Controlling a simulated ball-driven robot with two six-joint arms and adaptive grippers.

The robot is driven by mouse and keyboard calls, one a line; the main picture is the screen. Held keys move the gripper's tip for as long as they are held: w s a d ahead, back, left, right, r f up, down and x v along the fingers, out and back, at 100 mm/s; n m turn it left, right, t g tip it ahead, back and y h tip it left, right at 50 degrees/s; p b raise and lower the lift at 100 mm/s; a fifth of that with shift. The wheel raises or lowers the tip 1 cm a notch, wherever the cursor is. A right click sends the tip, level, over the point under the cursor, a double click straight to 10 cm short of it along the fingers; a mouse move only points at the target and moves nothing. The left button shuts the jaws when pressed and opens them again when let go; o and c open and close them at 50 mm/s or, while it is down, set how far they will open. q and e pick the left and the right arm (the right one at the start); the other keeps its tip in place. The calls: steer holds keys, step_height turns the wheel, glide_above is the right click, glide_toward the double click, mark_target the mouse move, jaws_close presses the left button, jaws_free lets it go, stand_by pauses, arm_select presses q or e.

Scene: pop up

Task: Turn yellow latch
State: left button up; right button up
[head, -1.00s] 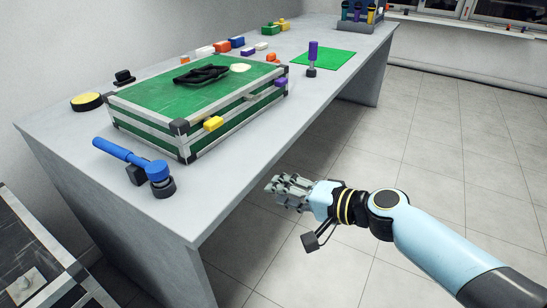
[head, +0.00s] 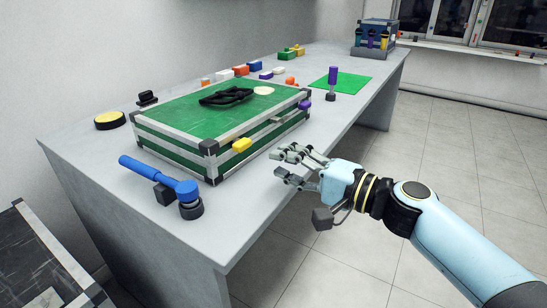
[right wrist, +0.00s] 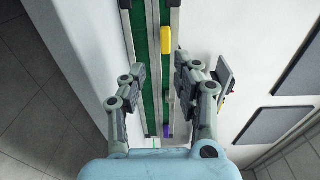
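The green case (head: 222,125) with grey metal edges and dark corners lies shut on the table. The yellow latch (head: 241,145) sticks out from its front side near the near corner. It also shows in the right wrist view (right wrist: 165,39), beyond the fingertips. A purple latch (head: 304,105) is at the far end of the same side. My right gripper (head: 280,167) is open and empty beside the case's front, to the right of the yellow latch and apart from it. In the right wrist view its fingers (right wrist: 160,72) are spread on both sides of the case's side. My left gripper is out of view.
A blue-handled tool (head: 158,175) lies at the near table end. A black handle (head: 226,96) lies on the case lid. Several coloured blocks line the back. The floor right of the table is clear.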

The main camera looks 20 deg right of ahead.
mark_target(246, 147)
steer(key=shift+w+a+r, duration=0.2)
steer(key=shift+w+a, duration=0.15)
steer(key=shift+w, duration=0.15)
steer(key=shift+w+a+r, duration=0.2)
steer(key=shift+w+a, duration=0.1)
steer(key=shift+w, duration=0.15)
steer(key=x, duration=0.6)
steer(key=shift+w+a+f, duration=0.1)
steer(key=shift+w+a, duration=0.05)
jaws_close()
steer(key=m, duration=1.7)
steer(key=shift+m, duration=0.4)
steer(key=shift+o, duration=1.3)
jaws_free()
